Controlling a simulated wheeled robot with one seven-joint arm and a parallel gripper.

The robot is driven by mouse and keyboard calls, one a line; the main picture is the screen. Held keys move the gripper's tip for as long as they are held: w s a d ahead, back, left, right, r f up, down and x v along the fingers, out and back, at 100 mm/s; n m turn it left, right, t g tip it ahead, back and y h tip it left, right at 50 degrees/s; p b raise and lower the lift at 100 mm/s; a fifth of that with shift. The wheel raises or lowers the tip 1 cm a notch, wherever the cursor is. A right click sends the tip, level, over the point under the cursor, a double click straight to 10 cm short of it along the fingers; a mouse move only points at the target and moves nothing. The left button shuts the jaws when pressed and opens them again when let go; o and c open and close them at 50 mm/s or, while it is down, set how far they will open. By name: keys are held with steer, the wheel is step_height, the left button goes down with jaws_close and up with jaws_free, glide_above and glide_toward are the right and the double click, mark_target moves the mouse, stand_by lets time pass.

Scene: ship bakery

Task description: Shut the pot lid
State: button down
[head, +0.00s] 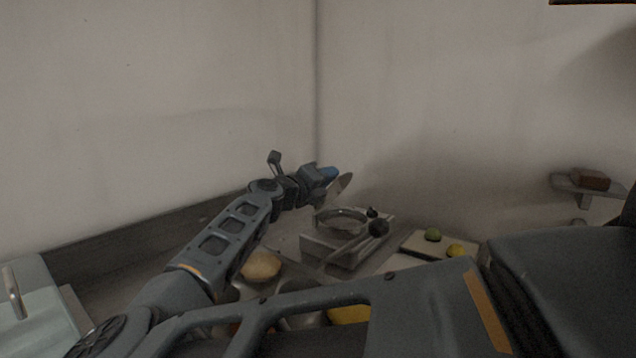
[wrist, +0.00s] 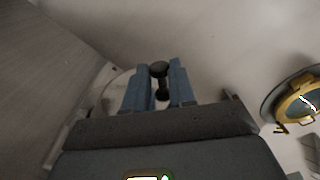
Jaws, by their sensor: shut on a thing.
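The pot lid (head: 344,185) shows in the head view as a thin grey disc, tilted steeply, just beyond the blue fingertips. My gripper (head: 328,173) is up at the back corner, above the round metal rim of the pot (head: 322,222). In the wrist view the two blue fingers of my gripper (wrist: 159,86) stand on either side of a dark knob (wrist: 158,69), shut on it. A pale disc edge, likely the lid (wrist: 112,92), shows behind the fingers. The lid is apart from the pot rim in the head view. My arm hides part of the counter.
Dark round knobs (head: 378,227) stick up beside the pot. A board (head: 412,242) holds a green fruit (head: 433,235) and a yellow fruit (head: 455,250). A bun (head: 262,265) lies nearer. Walls close the back corner. A gold-ringed round fixture (wrist: 299,100) shows in the wrist view.

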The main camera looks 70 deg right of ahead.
steer(key=shift+s+a+f+m, duration=0.15)
steer(key=shift+s+f+m, duration=0.15)
steer(key=shift+s+m, duration=0.15)
steer(key=shift+s+f+b, duration=0.25)
steer(key=shift+s+b, duration=0.05)
steer(key=shift+s, duration=0.2)
steer(key=c, duration=0.9)
jaws_free()
steer(key=shift+a, duration=0.1)
steer(key=shift+c, duration=0.2)
steer(key=shift+r, duration=0.1)
steer(key=r, duration=0.4)
steer(key=shift+s+d+r, duration=0.2)
steer(key=shift+s+r, duration=0.05)
steer(key=shift+s, duration=0.15)
steer(key=s+d+r, duration=0.4)
steer(key=s+r, duration=0.2)
steer(key=s, duration=0.4)
steer(key=shift+r, duration=0.15)
steer(key=shift+w+d, duration=0.1)
